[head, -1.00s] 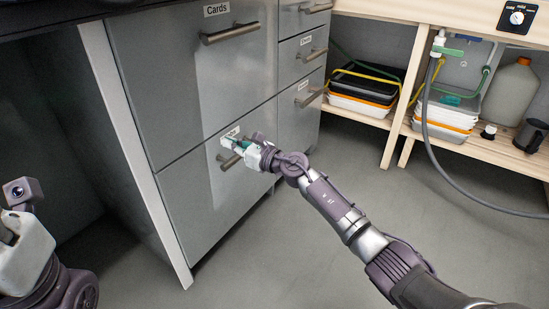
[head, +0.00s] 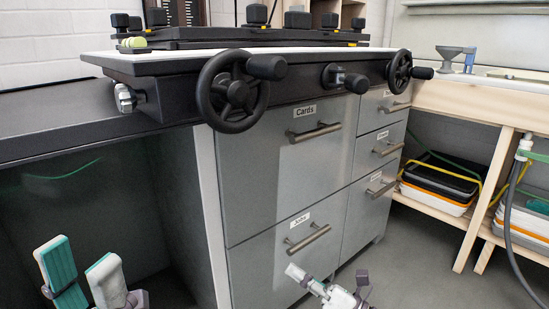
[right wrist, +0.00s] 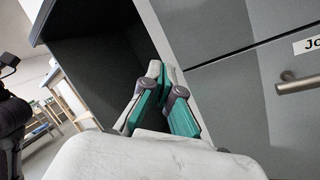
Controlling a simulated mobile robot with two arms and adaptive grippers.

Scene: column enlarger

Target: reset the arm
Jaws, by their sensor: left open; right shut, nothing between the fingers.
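My left gripper (head: 78,258) is at the lower left of the head view, its two teal-padded fingers spread open and empty, in front of the dark open space under the bench. My right gripper (head: 294,272) is at the bottom of the head view, below the handle of the lower "Jobs" drawer (head: 260,262) and apart from it. In the right wrist view its fingers (right wrist: 160,76) meet at the tips with nothing between them. My right arm behind the hand is mostly out of the picture.
The upper "Cards" drawer (head: 250,150) and the lower drawer look shut. Black handwheels (head: 232,95) jut out from the bench above. A wooden shelf with trays (head: 435,200) stands at right. The grey floor (head: 415,275) between is clear.

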